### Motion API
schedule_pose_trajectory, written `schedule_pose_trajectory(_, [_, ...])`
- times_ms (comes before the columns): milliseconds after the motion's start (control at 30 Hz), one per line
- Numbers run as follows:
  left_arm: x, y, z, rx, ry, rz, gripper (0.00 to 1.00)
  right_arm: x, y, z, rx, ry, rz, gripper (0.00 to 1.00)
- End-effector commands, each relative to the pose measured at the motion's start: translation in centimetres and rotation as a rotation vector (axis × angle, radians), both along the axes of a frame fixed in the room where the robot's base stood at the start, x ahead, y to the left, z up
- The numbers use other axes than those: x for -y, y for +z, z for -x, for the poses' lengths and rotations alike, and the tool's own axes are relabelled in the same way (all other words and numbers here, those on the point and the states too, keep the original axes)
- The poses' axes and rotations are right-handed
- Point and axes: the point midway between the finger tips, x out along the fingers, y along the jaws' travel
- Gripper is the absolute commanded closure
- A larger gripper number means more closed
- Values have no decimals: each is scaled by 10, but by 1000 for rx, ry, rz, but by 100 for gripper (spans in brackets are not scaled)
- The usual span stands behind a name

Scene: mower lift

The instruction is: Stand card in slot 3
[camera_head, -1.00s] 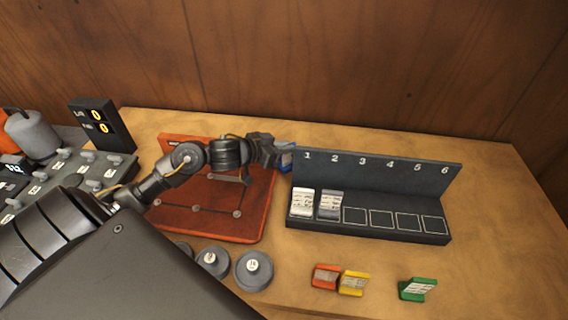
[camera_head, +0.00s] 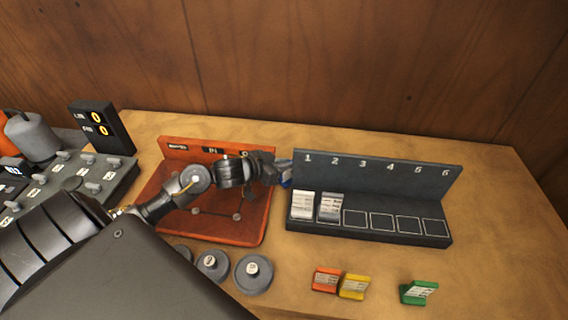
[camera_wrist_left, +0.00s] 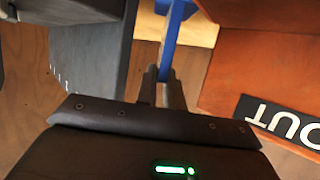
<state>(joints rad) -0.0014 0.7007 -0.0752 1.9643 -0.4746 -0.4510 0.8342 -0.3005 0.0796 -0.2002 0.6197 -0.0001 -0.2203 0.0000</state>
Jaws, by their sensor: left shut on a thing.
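My left gripper (camera_head: 284,170) is beside the left end of the dark card rack (camera_head: 400,175). It is shut on a blue card (camera_head: 286,184), mostly hidden in the head view. In the left wrist view, the blue card (camera_wrist_left: 168,45) is between the fingertips (camera_wrist_left: 163,80). The rack has numbers 1 to 6 on its back panel. A white card (camera_head: 302,206) stands in slot 1 and a grey card (camera_head: 329,207) in slot 2. Slot 3 (camera_head: 355,218) is empty. My right gripper is not in view.
An orange board (camera_head: 250,225) lies left of the rack, under my left arm. Grey round weights (camera_head: 253,273) lie in front. Orange (camera_head: 325,280), yellow (camera_head: 354,287) and green (camera_head: 418,292) cards stand on the table before the rack. Slots 4 to 6 are empty.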

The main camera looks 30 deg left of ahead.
Motion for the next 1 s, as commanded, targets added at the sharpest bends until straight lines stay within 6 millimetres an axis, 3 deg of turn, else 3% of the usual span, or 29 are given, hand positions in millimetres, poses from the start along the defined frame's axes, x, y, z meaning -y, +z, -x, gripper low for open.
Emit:
schedule_pose_trajectory(33, [0,-3,0,-1,0,1,100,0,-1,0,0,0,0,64])
schedule_pose_trajectory(67, [0,-2,0,-1,0,1,87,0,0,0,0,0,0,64])
schedule_pose_trajectory(200, [0,-2,0,-1,0,1,69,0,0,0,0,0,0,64])
schedule_pose_trajectory(567, [-1,3,1,0,0,-1,69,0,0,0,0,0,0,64])
schedule_pose_trajectory(1000, [-26,31,76,-5,-1,-4,69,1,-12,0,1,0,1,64])
